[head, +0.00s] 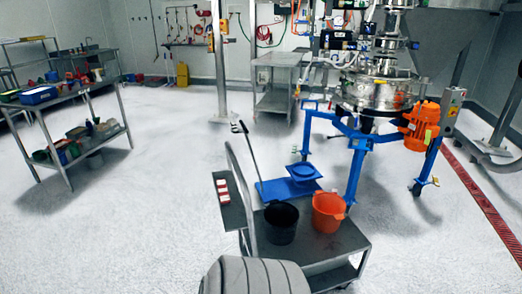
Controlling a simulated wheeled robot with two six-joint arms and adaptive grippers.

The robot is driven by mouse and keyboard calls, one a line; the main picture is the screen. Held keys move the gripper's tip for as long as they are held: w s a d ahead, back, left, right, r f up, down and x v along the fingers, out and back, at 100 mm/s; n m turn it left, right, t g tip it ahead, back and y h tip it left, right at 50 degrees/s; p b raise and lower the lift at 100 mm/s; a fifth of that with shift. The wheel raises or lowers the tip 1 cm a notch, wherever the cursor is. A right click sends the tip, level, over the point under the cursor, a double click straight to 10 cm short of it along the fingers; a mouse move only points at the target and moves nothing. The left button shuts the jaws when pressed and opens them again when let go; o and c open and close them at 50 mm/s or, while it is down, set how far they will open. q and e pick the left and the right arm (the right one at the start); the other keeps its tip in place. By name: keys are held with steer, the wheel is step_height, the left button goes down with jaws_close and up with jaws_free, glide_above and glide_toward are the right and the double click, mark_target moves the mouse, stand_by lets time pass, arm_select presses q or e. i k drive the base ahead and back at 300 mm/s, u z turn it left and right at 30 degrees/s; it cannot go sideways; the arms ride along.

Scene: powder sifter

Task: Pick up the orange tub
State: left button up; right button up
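The orange tub (327,216) stands upright on the top of a grey cart (345,244), near the cart's far right corner. It looks open at the top, and I cannot make out anything inside it. A black tub (281,222) stands just to its left on the same cart. Neither of my grippers shows in the head view, so nothing of mine is seen touching the tub.
A blue stand (355,150) carries the steel sifter (378,88) with its orange motor (422,124) behind the cart. A blue platform (290,187) lies beyond the tubs. A laden shelf table (62,100) stands left, with open floor between.

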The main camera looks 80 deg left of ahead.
mark_target(328, 208)
steer(key=u, duration=1.75)
steer(key=i, duration=1.5)
